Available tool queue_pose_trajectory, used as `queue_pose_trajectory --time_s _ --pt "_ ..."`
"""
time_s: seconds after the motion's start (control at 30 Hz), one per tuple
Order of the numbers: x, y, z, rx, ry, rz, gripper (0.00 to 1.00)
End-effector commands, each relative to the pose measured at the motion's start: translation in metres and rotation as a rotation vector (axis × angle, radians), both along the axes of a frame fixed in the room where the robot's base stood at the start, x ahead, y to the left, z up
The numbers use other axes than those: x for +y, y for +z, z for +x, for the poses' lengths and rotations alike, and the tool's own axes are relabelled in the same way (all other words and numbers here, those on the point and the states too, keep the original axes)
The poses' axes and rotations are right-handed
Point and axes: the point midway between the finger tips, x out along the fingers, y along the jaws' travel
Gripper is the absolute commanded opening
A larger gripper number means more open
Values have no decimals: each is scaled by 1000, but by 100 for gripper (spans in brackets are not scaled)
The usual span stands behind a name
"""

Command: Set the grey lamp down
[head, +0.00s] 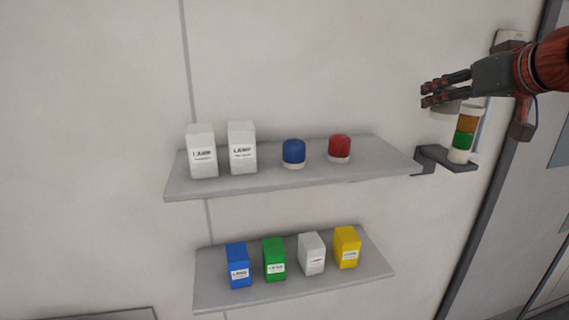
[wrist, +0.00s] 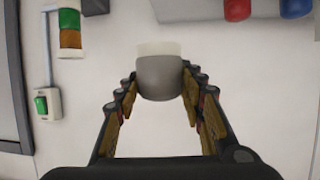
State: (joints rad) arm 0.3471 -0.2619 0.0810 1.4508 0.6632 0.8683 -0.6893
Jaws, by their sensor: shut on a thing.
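The grey lamp (wrist: 160,77), with a white base, sits between the fingertips of my gripper (wrist: 160,85) in the wrist view. My gripper (head: 432,93) is shut on it and holds it in the air. In the head view only part of the grey lamp (head: 446,108) shows below the fingers, and it overlaps the signal tower in the picture. The upper shelf (head: 370,171) carries a blue lamp (head: 293,152) and a red lamp (head: 339,147), both upright on white bases.
Two white lamp boxes (head: 202,152) stand left on the upper shelf; its right end is clear. The lower shelf (head: 300,288) holds several coloured boxes. A signal tower (head: 465,130) stands on a bracket (head: 445,160) beside the upper shelf. A green button (wrist: 41,104) is on the wall.

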Motion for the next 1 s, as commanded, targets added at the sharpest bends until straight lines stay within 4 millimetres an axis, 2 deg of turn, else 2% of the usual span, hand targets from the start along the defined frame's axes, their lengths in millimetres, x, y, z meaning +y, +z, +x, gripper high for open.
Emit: queue_pose_trajectory --time_s 0.23,0.33,0.73,0.8,1.0 --pt "4 -4 1 0 30 1 13" --pt "8 -9 10 3 32 1 13" --pt "42 -45 88 3 33 1 13" --pt "45 -60 95 4 32 1 13" --pt "51 -80 111 0 30 1 13"
